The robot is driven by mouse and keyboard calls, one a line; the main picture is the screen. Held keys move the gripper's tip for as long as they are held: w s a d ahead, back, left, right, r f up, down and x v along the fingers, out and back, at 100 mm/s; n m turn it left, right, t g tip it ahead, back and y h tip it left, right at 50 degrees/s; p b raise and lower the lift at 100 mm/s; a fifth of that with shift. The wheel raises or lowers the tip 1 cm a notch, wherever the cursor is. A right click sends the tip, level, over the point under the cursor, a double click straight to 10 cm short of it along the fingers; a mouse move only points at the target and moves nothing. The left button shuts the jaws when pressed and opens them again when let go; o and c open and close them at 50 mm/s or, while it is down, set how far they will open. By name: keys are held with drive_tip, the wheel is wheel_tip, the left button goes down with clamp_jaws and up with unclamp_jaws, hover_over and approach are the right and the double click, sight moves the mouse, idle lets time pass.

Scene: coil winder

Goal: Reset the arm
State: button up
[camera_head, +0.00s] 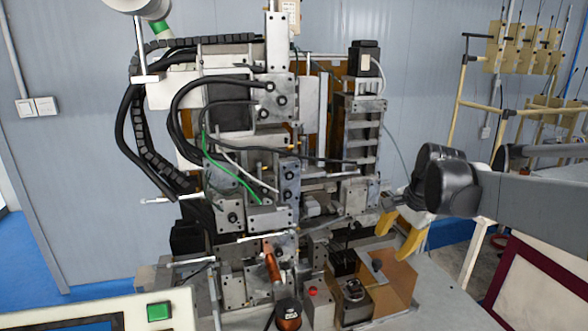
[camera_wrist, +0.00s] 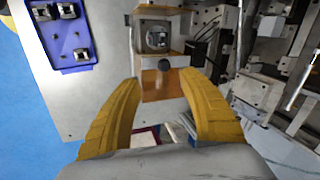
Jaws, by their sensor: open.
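My gripper (camera_head: 402,236) is at the right of the coil winder (camera_head: 265,150) in the head view, its yellow fingers pointing down. In the wrist view my gripper (camera_wrist: 163,85) shows two yellow fingers spread apart with nothing between them. It is open and empty. Beyond the fingertips is an orange-brown block (camera_wrist: 165,82) with a dark knob, and a square grey fixture (camera_wrist: 155,36) behind it. The orange-brown block also shows in the head view (camera_head: 400,283), below and near the gripper. My arm comes in from the right edge of the head view.
A blue tray (camera_wrist: 80,52) with several small metal parts lies at the left in the wrist view. A control panel with a green button (camera_head: 158,311) is at the lower left in the head view. A yellow rack (camera_head: 462,90) stands at the right. Blue floor is beside the table.

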drive_tip(key=s+a+f+n+t+b, duration=0.1)
drive_tip(key=s+a+f+n+b, duration=0.2)
drive_tip(key=s, duration=0.5)
drive_tip(key=s+a+f+n+t+b, duration=0.1)
drive_tip(key=s+a+f+n+b, duration=0.3)
drive_tip(key=s+f, duration=0.3)
drive_tip(key=s+a+f+n+t+h+b, duration=0.1)
drive_tip(key=s+a+f+n+b, duration=0.2)
drive_tip(key=s+f+n+b, duration=0.3)
drive_tip(key=s, duration=0.2)
drive_tip(key=shift+s+a+f, duration=0.15)
drive_tip(key=shift+s+f, duration=0.2)
idle(0.4)
